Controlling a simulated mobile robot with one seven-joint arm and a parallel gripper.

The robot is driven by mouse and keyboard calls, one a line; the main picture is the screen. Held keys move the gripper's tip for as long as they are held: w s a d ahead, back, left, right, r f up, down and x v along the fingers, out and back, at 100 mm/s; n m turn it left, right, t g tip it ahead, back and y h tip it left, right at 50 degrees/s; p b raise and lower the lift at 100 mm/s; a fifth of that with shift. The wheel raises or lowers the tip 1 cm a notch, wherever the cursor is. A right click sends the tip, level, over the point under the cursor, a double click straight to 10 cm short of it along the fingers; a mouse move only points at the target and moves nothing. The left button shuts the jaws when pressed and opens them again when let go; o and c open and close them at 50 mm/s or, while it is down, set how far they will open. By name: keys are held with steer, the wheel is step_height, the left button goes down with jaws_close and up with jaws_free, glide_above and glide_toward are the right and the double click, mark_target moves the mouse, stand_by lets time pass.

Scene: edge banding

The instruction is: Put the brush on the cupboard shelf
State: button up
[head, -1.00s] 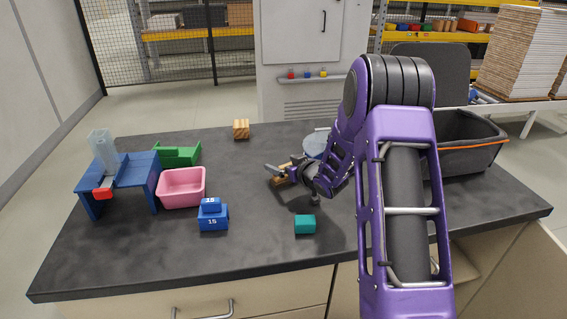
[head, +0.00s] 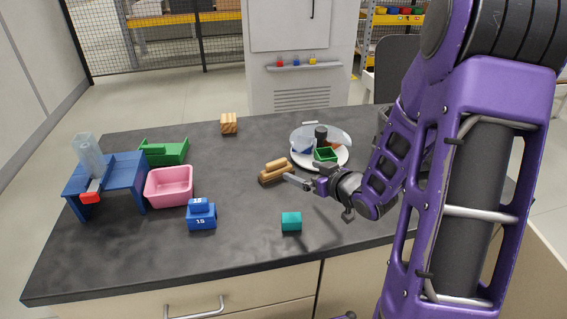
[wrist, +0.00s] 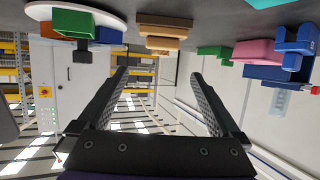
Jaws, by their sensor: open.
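A wooden piece (head: 273,173) with a rounded bar above a block lies mid-table. It may be the brush, but I see no bristles. It also shows near the top of the upside-down wrist view (wrist: 163,31). My gripper (head: 297,182) is low over the table, just right of this piece, pointing left. In the wrist view my gripper (wrist: 160,76) has its two fingers wide apart with nothing between them. A grey cabinet (head: 300,85) with a narrow ledge stands behind the table. I cannot tell whether it is the cupboard.
A round tray (head: 337,135) with a green box stands behind my gripper. A teal block (head: 291,221), a blue weight (head: 201,215), a pink bin (head: 169,187), a green holder (head: 164,152), a blue stand (head: 105,177) and a striped wooden block (head: 229,123) are around.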

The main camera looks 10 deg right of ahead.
mark_target(278, 164)
steer(key=x, duration=0.5)
steer(key=b+x, duration=0.1)
steer(key=x, duration=0.4)
steer(key=b+x, duration=0.1)
steer(key=x, duration=0.4)
steer(key=shift+s+a+f, duration=0.15)
steer(key=shift+a+f, duration=0.05)
steer(key=shift+f, duration=0.1)
steer(key=shift+c, duration=0.2)
